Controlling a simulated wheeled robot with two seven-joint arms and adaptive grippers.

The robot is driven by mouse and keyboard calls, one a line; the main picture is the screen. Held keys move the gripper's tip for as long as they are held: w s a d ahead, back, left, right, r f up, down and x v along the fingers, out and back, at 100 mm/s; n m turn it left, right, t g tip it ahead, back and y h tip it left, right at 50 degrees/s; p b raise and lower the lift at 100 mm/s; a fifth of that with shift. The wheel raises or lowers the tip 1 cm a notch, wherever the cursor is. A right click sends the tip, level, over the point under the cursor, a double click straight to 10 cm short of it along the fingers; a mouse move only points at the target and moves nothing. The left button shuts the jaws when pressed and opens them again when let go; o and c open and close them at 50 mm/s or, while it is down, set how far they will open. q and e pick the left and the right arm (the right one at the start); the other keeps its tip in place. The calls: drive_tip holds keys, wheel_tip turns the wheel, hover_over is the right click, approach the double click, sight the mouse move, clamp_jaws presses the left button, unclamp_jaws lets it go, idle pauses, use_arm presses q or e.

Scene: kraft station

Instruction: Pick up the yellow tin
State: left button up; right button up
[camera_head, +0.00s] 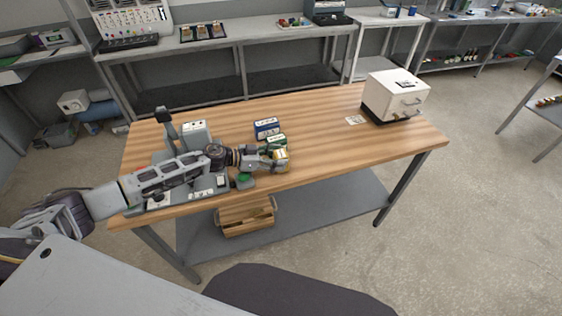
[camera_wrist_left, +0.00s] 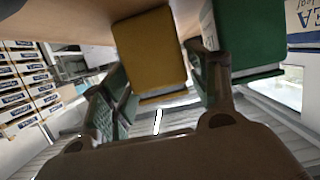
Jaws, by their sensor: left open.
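The yellow tin (camera_head: 282,160) stands on the wooden table near its front edge, partly hidden by my left gripper (camera_head: 276,154). In the left wrist view the yellow tin (camera_wrist_left: 152,52) lies ahead, between the two open fingers of my left gripper (camera_wrist_left: 163,92). One finger is at its left and the other at its right, close to the gap beside the green tin (camera_wrist_left: 248,42). I cannot tell whether either finger touches the yellow tin. The green tin (camera_head: 276,140) also shows in the head view, just behind the yellow one. My right gripper is not in view.
A blue tin (camera_head: 266,127) stands behind the green one. A grey machine (camera_head: 194,133) is at the table's left, and a white box-shaped appliance (camera_head: 396,96) is at the back right.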

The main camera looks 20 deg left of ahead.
use_arm(q)
drive_tip(key=shift+x, duration=0.9)
drive_tip(key=c, duration=0.9)
